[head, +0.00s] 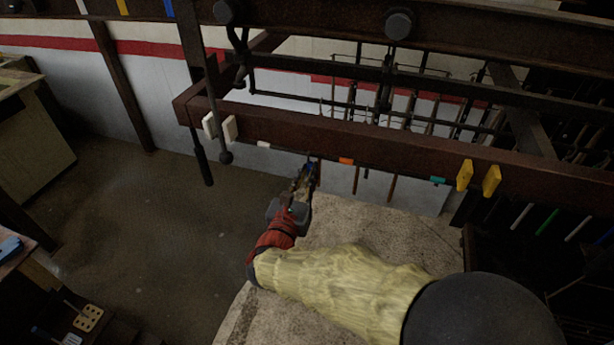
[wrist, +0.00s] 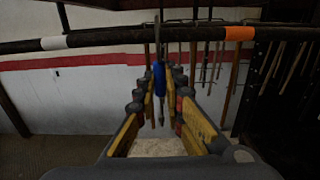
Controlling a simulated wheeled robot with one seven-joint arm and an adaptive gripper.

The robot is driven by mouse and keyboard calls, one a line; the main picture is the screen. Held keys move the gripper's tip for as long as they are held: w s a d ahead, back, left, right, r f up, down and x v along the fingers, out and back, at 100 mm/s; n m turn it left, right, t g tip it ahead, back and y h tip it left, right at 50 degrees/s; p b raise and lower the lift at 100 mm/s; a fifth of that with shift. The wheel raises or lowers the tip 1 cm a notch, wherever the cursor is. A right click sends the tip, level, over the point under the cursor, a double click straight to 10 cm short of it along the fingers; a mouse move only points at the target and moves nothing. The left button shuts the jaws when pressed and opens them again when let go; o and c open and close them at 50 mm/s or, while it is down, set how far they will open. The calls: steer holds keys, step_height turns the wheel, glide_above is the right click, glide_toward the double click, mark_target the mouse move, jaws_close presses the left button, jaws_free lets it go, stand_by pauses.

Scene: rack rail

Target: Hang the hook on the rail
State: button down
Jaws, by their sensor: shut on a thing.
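The hook (wrist: 159,78) has a blue grip and thin metal parts above and below it. My gripper (wrist: 160,88) is shut around the blue grip and holds the hook roughly upright. In the head view my gripper (head: 307,174) is just below the brown beam, with a bit of blue at its tips. The rail (wrist: 110,38) is a dark bar across the top of the wrist view, with a white band and an orange band. The hook's upper part crosses in front of the rail, between these bands. I cannot tell whether it touches the rail.
In the head view the brown beam (head: 290,132) carries white blocks (head: 220,128) at left and yellow blocks (head: 478,177) at right. Several thin rods hang behind it. A workbench (head: 30,135) stands at far left.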

steer(key=shift+f, duration=0.25)
stand_by(0.5)
steer(key=c, duration=1.8)
jaws_free()
steer(key=shift+c, duration=0.2)
steer(key=shift+o, duration=0.2)
steer(key=v, duration=1.2)
